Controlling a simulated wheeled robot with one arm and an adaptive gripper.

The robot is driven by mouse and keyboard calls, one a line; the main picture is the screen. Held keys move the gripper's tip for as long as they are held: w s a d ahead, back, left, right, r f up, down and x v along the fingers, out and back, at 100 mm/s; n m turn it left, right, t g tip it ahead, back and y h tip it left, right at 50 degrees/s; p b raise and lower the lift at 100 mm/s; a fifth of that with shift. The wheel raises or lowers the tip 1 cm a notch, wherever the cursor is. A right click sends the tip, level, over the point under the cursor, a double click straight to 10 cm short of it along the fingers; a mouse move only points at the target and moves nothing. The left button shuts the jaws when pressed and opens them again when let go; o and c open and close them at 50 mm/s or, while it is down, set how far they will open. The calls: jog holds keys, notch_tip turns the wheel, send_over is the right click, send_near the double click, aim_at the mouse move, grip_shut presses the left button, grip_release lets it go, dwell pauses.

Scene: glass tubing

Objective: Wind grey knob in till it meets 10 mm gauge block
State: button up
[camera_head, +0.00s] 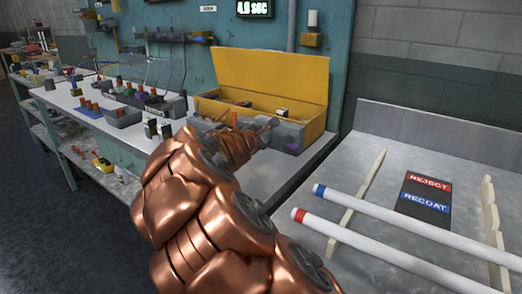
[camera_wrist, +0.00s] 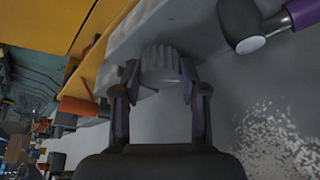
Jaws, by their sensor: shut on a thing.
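In the wrist view, the grey ribbed knob (camera_wrist: 160,66) sits between the two fingers of my gripper (camera_wrist: 160,88). The fingers are shut on its sides. The knob is at the face of a grey block-like fixture (camera_wrist: 125,38). In the head view my copper-coloured arm reaches to this grey fixture (camera_head: 287,135) in front of the yellow box, and hides the knob and most of my gripper (camera_head: 268,130). I cannot make out the 10 mm gauge block or any gap beside it.
An open yellow box (camera_head: 270,80) stands right behind the fixture. Trays and small parts crowd the bench's left. White tubes (camera_head: 365,208) lie on a rack at right.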

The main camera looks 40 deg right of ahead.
jog(key=shift+s+f+m+t+b, duration=0.1)
jog(key=shift+f+m+t+b, duration=0.3)
jog(key=shift+b, duration=1.35)
jog(key=shift+m+t+b, duration=0.2)
jog(key=shift+m+b, duration=0.5)
jog(key=shift+b, duration=1.05)
jog(key=shift+r+m+b, duration=0.1)
jog(key=shift+m+b, duration=0.2)
jog(key=shift+b, duration=0.35)
jog(key=shift+r+t+b, duration=0.2)
jog(key=shift+t+b, duration=0.1)
jog(key=shift+b, duration=0.25)
jog(key=o, duration=1.1)
jog(key=shift+o, duration=0.2)
jog(key=shift+v, duration=6)
jog(key=shift+f, duration=0.1)
